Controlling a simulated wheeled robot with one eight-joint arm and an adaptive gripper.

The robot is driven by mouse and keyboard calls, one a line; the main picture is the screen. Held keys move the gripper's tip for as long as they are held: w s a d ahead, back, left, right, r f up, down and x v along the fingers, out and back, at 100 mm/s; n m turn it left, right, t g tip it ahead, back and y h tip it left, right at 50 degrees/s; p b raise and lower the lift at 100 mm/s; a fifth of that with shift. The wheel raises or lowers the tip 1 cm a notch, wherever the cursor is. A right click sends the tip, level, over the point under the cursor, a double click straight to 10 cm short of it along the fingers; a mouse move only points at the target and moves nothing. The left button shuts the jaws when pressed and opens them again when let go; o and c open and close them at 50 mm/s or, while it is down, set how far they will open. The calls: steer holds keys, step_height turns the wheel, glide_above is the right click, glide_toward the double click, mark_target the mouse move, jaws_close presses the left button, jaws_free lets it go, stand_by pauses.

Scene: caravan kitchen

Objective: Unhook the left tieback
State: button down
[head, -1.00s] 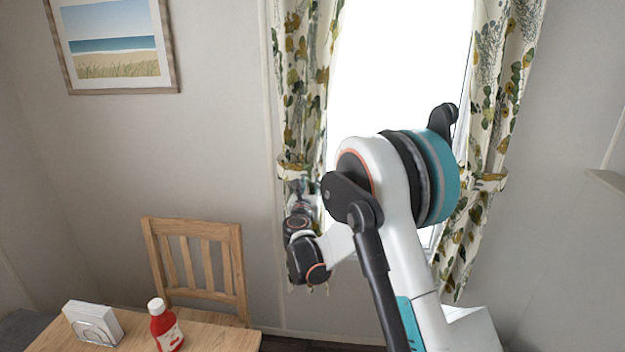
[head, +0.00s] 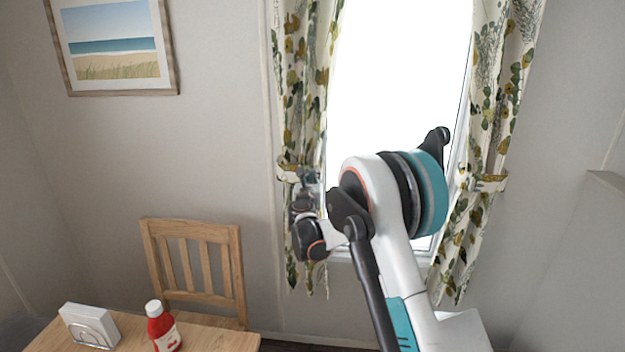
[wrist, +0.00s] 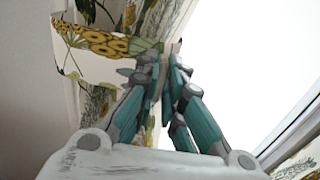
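The left tieback (head: 288,174) is a cream band with a floral print around the left curtain (head: 291,115) in the head view. In the wrist view, the tieback (wrist: 95,42) loops out at the upper left, its printed face and pale underside showing. My gripper (wrist: 166,62) is at the tieback's right end beside the window, and its teal fingers converge closely there. They look shut on that end, though the fingers hide the contact. In the head view my gripper (head: 307,178) is small, at the curtain's right edge. The tieback's hook cannot be made out.
The bright window (head: 395,85) is right of the left curtain. The right curtain (head: 490,120) has its own tieback (head: 483,182). A wooden chair (head: 195,260) and a table (head: 215,338) with a red bottle (head: 161,325) and napkin holder (head: 90,326) stand lower left.

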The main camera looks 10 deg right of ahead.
steer(key=shift+f, duration=0.2)
steer(key=w+a+f+m+b, duration=0.1)
steer(key=a+f+m+b, duration=0.3)
steer(key=f+m, duration=0.4)
steer(key=shift+w+a+m+b, duration=0.35)
steer(key=shift+a+m, duration=0.5)
steer(key=shift+m, duration=3.05)
